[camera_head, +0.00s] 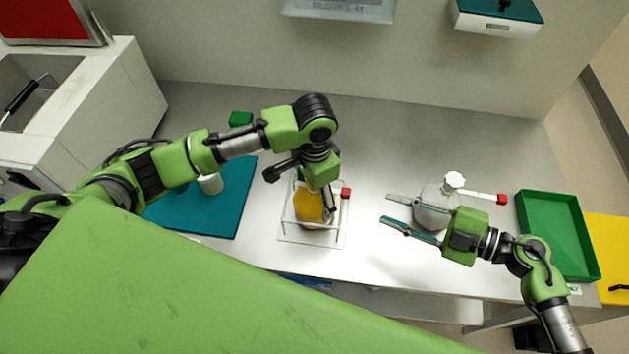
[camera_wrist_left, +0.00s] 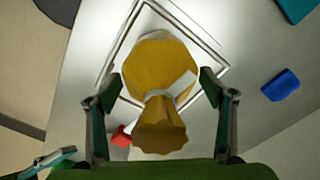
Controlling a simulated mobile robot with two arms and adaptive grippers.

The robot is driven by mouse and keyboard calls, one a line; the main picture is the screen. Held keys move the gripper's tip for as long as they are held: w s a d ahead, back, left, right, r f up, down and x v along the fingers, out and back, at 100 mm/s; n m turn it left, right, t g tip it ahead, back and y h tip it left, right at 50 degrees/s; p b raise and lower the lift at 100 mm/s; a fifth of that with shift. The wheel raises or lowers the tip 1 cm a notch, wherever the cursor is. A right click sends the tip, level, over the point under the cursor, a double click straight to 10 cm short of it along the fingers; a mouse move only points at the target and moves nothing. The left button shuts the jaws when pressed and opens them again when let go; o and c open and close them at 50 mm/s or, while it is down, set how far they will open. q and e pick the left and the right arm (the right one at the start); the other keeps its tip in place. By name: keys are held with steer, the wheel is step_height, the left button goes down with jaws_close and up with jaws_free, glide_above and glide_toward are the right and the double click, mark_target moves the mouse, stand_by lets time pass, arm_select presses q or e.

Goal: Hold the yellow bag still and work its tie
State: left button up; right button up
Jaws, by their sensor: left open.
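The yellow bag (camera_head: 309,206) stands inside a clear open frame (camera_head: 284,236) on the bench, partly hidden by my left arm. In the left wrist view the bag (camera_wrist_left: 157,62) has a gathered neck with a white tie (camera_wrist_left: 160,94) around it. The tie has a white tab on one side and a red end (camera_wrist_left: 121,136) on the other. My left gripper (camera_wrist_left: 161,88) is open, one finger on each side of the bag's neck, with gaps visible.
A round grey-white vessel (camera_head: 433,212) with a white knob and red-tipped side arm stands beside my right gripper. A green tray (camera_head: 554,226) lies farther right. A teal mat (camera_head: 225,217) with a white cylinder (camera_head: 210,183) lies left. A blue block (camera_wrist_left: 281,85) lies nearby.

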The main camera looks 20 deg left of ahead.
arm_select(q)
steer(key=shift+f, duration=0.8)
steer(key=c, duration=1)
steer(key=shift+c, duration=0.2)
